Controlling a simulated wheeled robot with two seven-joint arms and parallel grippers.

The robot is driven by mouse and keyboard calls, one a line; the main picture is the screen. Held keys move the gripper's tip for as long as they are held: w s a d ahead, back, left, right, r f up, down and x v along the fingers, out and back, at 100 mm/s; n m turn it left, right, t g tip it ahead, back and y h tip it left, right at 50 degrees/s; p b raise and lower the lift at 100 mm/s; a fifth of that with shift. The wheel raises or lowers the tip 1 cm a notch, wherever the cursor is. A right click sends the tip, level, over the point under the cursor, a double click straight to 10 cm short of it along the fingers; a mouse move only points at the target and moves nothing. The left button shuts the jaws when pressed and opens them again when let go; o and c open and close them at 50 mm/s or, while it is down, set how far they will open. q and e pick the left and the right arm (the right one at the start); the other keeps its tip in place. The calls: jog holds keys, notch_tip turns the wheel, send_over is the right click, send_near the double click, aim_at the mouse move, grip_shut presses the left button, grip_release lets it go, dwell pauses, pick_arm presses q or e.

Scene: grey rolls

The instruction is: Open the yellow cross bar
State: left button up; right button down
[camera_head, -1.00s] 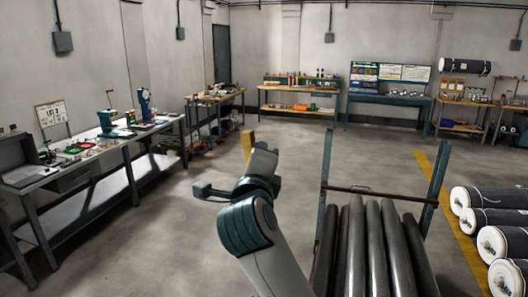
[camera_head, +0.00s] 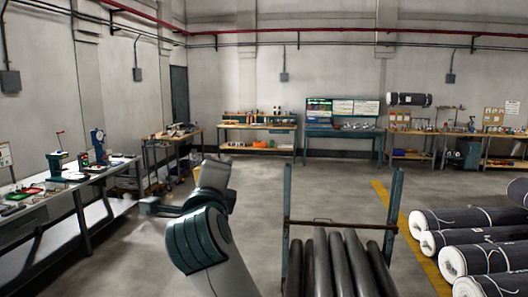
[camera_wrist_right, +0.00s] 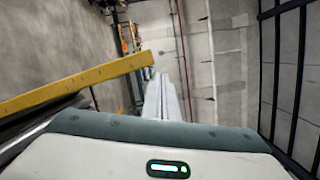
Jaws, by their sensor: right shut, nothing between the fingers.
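A yellow bar (camera_wrist_right: 80,86) runs slantwise across the left of the right wrist view. Its near part leaves the picture at the left edge, and its far end lies left of the middle. The left gripper does not show.
A rack (camera_head: 285,232) with green posts and a thin brown rod (camera_head: 335,223) holds several dark rolls. Wrapped rolls (camera_head: 480,225) lie on the floor at the right, past a yellow floor line. A long workbench (camera_head: 75,195) stands at the left. The floor toward the back is clear.

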jog(key=s+d+r+b, duration=0.4)
jog(key=d+r, duration=0.3)
jog(key=d, duration=0.3)
jog(key=shift+s+d+b, duration=0.3)
jog(key=shift+s+b, duration=0.05)
jog(key=shift+s, duration=0.05)
